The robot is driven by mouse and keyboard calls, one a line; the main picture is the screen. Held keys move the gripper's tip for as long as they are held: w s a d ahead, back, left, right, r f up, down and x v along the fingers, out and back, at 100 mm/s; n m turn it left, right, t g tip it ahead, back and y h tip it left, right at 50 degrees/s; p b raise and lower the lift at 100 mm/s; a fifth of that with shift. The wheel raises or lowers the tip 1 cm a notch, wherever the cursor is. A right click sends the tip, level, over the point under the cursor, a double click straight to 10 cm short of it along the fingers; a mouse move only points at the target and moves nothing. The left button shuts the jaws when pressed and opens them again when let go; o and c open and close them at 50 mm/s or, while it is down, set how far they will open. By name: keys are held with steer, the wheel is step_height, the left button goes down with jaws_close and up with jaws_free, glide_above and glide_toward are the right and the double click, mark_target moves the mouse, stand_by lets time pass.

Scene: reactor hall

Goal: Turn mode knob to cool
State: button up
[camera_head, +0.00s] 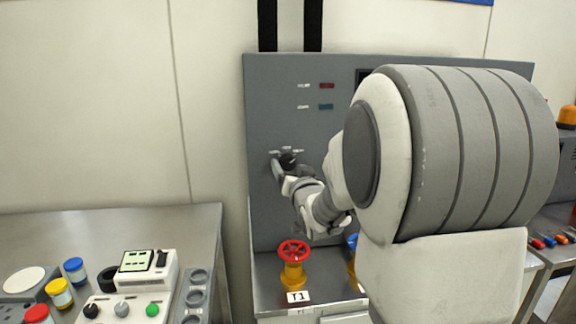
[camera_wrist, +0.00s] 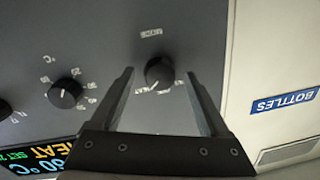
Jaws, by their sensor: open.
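In the wrist view, the mode knob (camera_wrist: 159,72) is a round black knob on a dark grey panel (camera_wrist: 100,30), with small white lettering around it. A light mark shows at its lower-left edge, near lettering that looks like HEAT. My gripper (camera_wrist: 160,74) is open, one finger left and one right of the knob, with a gap to each. Whether the fingertips reach the knob's depth cannot be told. A lit display (camera_wrist: 40,158) shows HEAT in yellow and a 60 °C reading.
A second black knob (camera_wrist: 65,93) with a °C scale sits left of the mode knob. A BOTTLES label (camera_wrist: 285,101) is on the pale surface at right.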

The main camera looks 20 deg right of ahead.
stand_by(0.3)
jaws_close()
stand_by(0.3)
steer(key=shift+f+n+b, duration=0.1)
steer(key=shift+n+b, duration=0.2)
steer(key=shift+b, duration=0.15)
steer(key=n+b, duration=0.3)
steer(key=b, duration=0.1)
steer(key=shift+f+n+b, duration=0.1)
steer(key=shift+n+b, duration=0.2)
steer(key=shift+b, duration=0.05)
steer(key=n+b, duration=0.6)
steer(key=b, duration=0.1)
steer(key=shift+d+g, duration=0.1)
steer(key=shift+g, duration=0.2)
steer(key=n+b, duration=0.1)
steer(key=b, duration=0.1)
steer(key=n+b, duration=0.4)
steer(key=shift+r+h, duration=0.25)
steer(key=shift+h, duration=0.05)
steer(key=shift+r+n+g+h+b, duration=0.15)
steer(key=shift+n+b, duration=0.45)
steer(key=shift+n, duration=0.3)
steer(key=shift+r+n+g+h+b, duration=0.15)
steer(key=shift+n+b, duration=0.45)
steer(key=shift+n, duration=0.3)
